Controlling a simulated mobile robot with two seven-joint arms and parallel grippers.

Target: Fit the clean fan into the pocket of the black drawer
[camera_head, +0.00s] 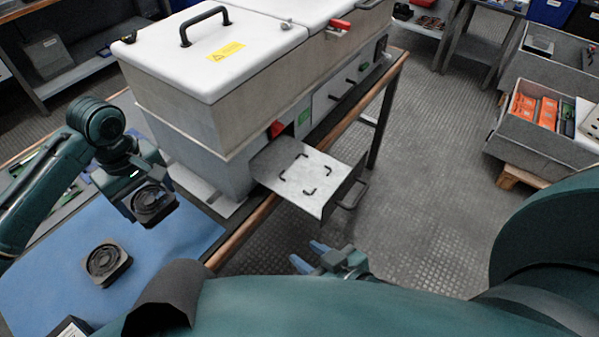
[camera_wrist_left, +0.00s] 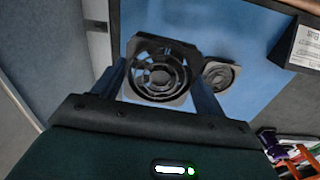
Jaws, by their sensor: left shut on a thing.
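My left gripper (camera_head: 150,190) is shut on a square dark fan (camera_head: 154,205), held above the blue mat. In the left wrist view the fan (camera_wrist_left: 158,74) sits between both fingers, its round grille facing the camera. A second similar fan (camera_head: 106,262) lies flat on the mat; it also shows in the left wrist view (camera_wrist_left: 219,75). I cannot tell which fan is cleaner. The drawer (camera_head: 290,164) is pulled out under the white-lidded cabinet; its floor looks pale grey, and black corner brackets (camera_head: 306,176) mark an empty square pocket. My right gripper (camera_head: 306,254) is open and empty, below the drawer in the picture.
The cabinet (camera_head: 200,112) stands on the wood-edged bench, between my left gripper and the drawer's far side. The blue mat (camera_head: 190,240) covers the near bench. A small dark box (camera_head: 70,328) stands at its near edge. Grey crates (camera_head: 535,140) stand at right; floor between is clear.

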